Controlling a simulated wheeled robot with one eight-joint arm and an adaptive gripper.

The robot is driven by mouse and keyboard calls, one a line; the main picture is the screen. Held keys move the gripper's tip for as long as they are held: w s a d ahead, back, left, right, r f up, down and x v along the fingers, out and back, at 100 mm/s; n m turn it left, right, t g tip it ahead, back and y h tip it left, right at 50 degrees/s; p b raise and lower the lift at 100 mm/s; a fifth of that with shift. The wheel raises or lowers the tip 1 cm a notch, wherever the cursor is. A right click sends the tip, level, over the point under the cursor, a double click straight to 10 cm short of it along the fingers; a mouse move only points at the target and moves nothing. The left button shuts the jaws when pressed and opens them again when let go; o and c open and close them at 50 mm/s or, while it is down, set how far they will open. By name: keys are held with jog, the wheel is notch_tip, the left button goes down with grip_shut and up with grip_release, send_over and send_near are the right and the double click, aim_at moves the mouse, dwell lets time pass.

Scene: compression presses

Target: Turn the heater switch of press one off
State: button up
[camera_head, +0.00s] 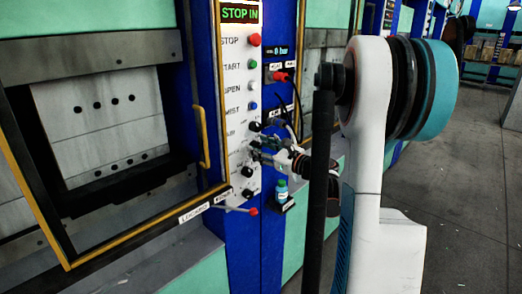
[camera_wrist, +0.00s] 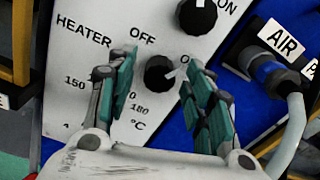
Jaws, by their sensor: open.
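The heater switch (camera_wrist: 157,74) is a black round knob on a white panel in the wrist view, with OFF printed at its upper left and ON at its right, partly covered. Its white pointer is turned to the right, toward ON. My gripper (camera_wrist: 158,82) is open, one teal-padded finger on each side of the knob. Whether the fingers touch it cannot be told. In the head view my gripper (camera_head: 268,150) is at the lower part of the press's control panel (camera_head: 237,85), and hides the switch there.
Another black knob (camera_wrist: 196,15) sits just above, close to the right finger. An AIR plug (camera_wrist: 270,72) with a grey hose is at the right. In the head view, a yellow door handle (camera_head: 204,138), a red-tipped lever (camera_head: 252,211) and a teal bottle (camera_head: 282,190) are nearby. Floor at right is clear.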

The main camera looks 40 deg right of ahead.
jog(key=c, duration=1)
jog(key=shift+c, duration=0.2)
jog(key=shift+n, duration=0.4)
jog(key=n, duration=0.5)
jog(key=shift+a+n, duration=0.1)
jog(key=shift+n, duration=0.2)
jog(key=n, duration=0.5)
jog(key=shift+f+n+b, duration=0.15)
jog(key=shift+n+b, duration=0.15)
jog(key=shift+b, duration=0.1)
jog(key=o, duration=1)
